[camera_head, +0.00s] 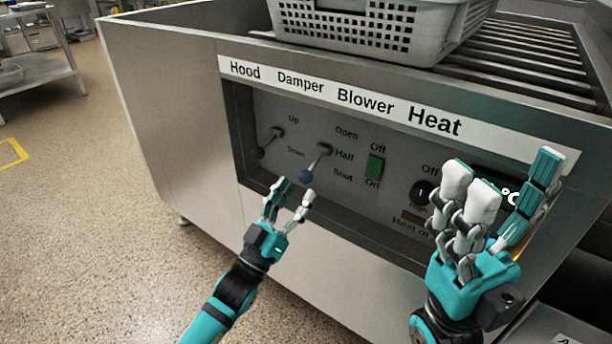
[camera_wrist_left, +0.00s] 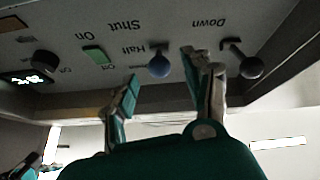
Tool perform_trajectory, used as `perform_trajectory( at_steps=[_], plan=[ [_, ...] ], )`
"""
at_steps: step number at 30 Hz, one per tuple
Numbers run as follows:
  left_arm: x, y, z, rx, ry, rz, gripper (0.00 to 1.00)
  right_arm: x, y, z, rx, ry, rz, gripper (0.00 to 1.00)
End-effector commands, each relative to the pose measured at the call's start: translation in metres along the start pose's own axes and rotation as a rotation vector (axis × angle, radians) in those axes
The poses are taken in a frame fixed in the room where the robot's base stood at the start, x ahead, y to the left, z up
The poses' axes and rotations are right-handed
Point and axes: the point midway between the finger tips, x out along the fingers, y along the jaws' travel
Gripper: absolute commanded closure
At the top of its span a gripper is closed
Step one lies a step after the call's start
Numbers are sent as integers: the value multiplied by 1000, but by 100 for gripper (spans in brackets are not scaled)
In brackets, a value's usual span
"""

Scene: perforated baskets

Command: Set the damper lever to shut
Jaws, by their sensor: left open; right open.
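The damper lever (camera_head: 317,161) sticks out of the recessed panel below the "Damper" label and ends in a blue ball knob (camera_head: 306,176). The knob also shows in the left wrist view (camera_wrist_left: 160,65). The lever lies beside the Half mark; its exact setting is hard to tell because it points toward me. My left gripper (camera_head: 293,190) is open just below and in front of the knob. In the left wrist view its fingers appear on either side of the knob, without clear contact. My right gripper (camera_head: 512,170) is open and empty in front of the Heat controls.
The hood lever (camera_head: 269,143) with a dark knob stands left of the damper lever. The green blower switch (camera_head: 375,167) and the heat dial (camera_head: 420,192) are to its right. A grey perforated basket (camera_head: 380,25) sits on top of the machine. Open floor lies at left.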

Motion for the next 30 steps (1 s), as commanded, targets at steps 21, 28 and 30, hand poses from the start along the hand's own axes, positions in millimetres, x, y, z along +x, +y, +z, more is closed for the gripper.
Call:
perform_trajectory(
  at_steps=[21,28,30],
  plan=[
    [-57,0,0,0,1,-1,49,0,0,0,0,-1,0,38],
    [-57,0,0,0,0,-1,49,0,0,0,0,0,0,38],
    [-57,0,0,0,0,-1,49,0,0,0,0,0,0,38]
  ],
)
